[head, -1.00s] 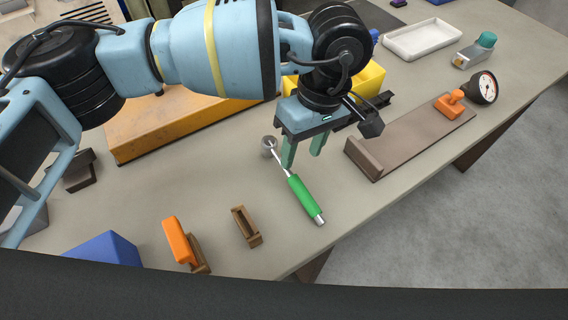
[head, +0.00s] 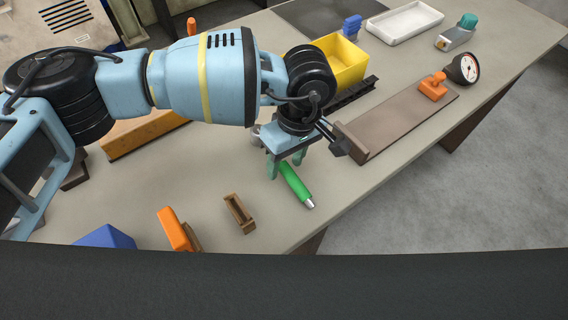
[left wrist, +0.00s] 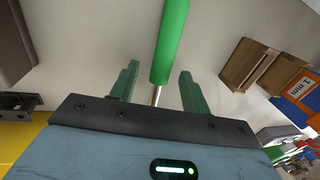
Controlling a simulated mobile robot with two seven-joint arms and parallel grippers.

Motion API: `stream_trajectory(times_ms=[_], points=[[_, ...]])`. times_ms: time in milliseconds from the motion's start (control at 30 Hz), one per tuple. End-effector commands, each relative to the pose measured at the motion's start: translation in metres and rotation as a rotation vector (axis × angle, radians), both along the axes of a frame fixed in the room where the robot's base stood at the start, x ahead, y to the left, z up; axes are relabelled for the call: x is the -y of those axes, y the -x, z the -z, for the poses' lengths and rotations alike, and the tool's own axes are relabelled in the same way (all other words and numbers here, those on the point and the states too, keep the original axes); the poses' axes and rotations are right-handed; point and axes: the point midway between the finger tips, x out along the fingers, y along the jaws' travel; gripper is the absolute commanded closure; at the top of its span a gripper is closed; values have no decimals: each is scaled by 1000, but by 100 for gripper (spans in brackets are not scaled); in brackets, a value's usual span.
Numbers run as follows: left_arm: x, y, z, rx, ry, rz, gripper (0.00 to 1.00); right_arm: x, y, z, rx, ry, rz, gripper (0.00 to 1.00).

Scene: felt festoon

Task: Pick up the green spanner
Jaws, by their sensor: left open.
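The green spanner (head: 297,188) lies on the workbench, its green handle pointing toward the front edge and ending in a silver tip. Its head end is mostly hidden behind my left gripper in the head view. My left gripper (head: 285,168) is low over the spanner, at the head end of the handle, with its two green fingers apart. In the left wrist view, the green handle (left wrist: 170,42) and its thin metal shaft lie between the open fingers (left wrist: 159,72). Whether a finger touches it I cannot tell. My right gripper is not in view.
A brown holder (head: 239,213) and an orange-handled tool (head: 173,229) lie to the left, near a blue block (head: 105,237). A brown board (head: 400,125) lies to the right, with a yellow bin (head: 343,62) behind. Bench in front of the spanner is clear.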

Motion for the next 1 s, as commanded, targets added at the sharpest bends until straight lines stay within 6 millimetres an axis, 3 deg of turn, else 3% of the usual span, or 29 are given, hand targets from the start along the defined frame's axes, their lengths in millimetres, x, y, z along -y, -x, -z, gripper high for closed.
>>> stream_trajectory(times_ms=[300, 667, 1000], points=[[-1, 1, 7, 0, 0, 0, 53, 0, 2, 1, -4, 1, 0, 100], [-1, 1, 6, 0, 0, -1, 99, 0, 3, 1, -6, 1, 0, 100], [-1, 0, 3, 1, 1, -1, 100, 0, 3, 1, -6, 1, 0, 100]])
